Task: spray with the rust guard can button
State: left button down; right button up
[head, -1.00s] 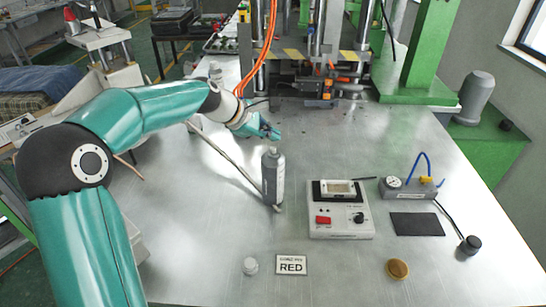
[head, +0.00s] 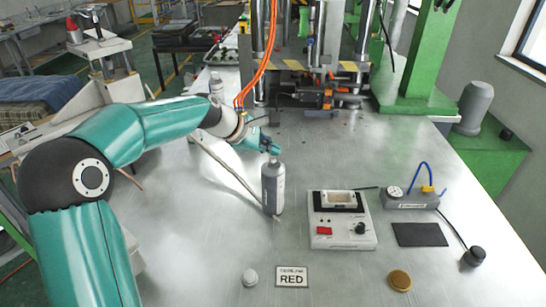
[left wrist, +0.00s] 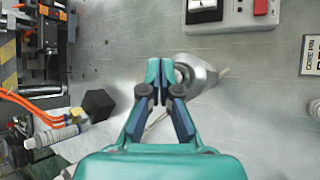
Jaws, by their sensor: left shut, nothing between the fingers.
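The grey spray can (head: 273,190) stands upright near the middle of the metal table in the head view. My left gripper (head: 270,148) is shut and empty, with its fingertips at the top of the can, slightly behind and to the left. In the left wrist view the shut fingertips (left wrist: 160,72) overlap the left side of the can (left wrist: 202,72), seen from above. The button is hidden or too small to make out, and I cannot tell whether the fingers touch it. My right gripper is in neither view.
A white control box (head: 342,240) with a red switch stands right of the can. The press (head: 315,90) stands behind.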

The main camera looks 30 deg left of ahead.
aim_at(271, 159)
pick_arm(q)
jog(key=shift+f, duration=0.15)
dwell(0.5)
jog(key=shift+f, duration=0.35)
dwell(0.3)
jog(key=shift+r+p, duration=0.35)
jog(key=shift+r, duration=0.2)
dwell(0.3)
notch_tip(271, 159, up, 6)
jog(key=p, duration=0.6)
dwell(0.7)
